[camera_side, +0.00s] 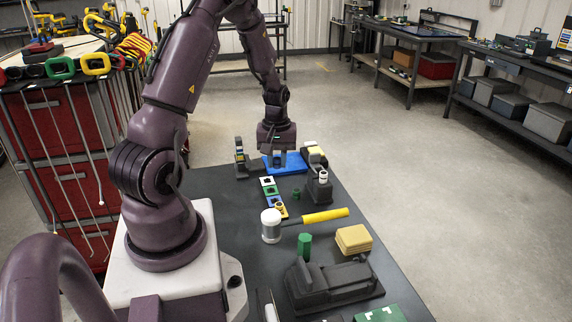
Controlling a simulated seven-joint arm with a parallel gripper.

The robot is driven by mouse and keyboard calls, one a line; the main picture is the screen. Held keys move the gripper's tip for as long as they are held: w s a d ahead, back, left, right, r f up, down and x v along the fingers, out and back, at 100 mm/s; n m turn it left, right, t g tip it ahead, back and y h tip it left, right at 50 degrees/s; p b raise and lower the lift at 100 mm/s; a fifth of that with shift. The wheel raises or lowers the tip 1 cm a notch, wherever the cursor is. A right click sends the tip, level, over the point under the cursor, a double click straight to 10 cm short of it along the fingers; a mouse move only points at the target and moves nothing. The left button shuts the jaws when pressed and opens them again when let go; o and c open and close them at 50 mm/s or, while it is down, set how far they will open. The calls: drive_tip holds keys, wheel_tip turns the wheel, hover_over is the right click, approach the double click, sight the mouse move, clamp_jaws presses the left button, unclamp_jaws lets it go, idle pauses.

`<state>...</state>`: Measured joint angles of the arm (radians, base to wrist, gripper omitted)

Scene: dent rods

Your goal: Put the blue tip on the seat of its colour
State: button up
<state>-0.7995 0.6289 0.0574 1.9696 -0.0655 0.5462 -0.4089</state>
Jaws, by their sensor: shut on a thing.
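My gripper (278,160) points down over a blue mat (298,163) at the far end of the dark table. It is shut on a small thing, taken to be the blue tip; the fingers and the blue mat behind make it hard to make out. A strip of coloured square seats lies closer to the camera, below the gripper in the picture. The blue seat (275,202) lies between the green seat (270,190) and the yellow seat (282,214). A small yellowish piece stands by the yellow seat.
A mallet with a yellow handle (325,215) lies right of the strip. Dark fixtures (319,187) stand on the far right and far left.

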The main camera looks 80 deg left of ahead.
drive_tip(key=s+d+r, duration=0.2)
drive_tip(key=s+d, duration=0.2)
drive_tip(key=d, duration=0.1)
drive_tip(key=m, duration=0.2)
hover_over(275, 198)
drive_tip(key=f, duration=0.5)
drive_tip(key=shift+s+d, duration=0.15)
drive_tip(key=shift+s, duration=0.05)
drive_tip(key=shift+w, duration=0.2)
drive_tip(key=shift+f, duration=2.1)
drive_tip(key=shift+f, duration=0.65)
drive_tip(key=o, duration=1.1)
drive_tip(key=shift+r, duration=0.15)
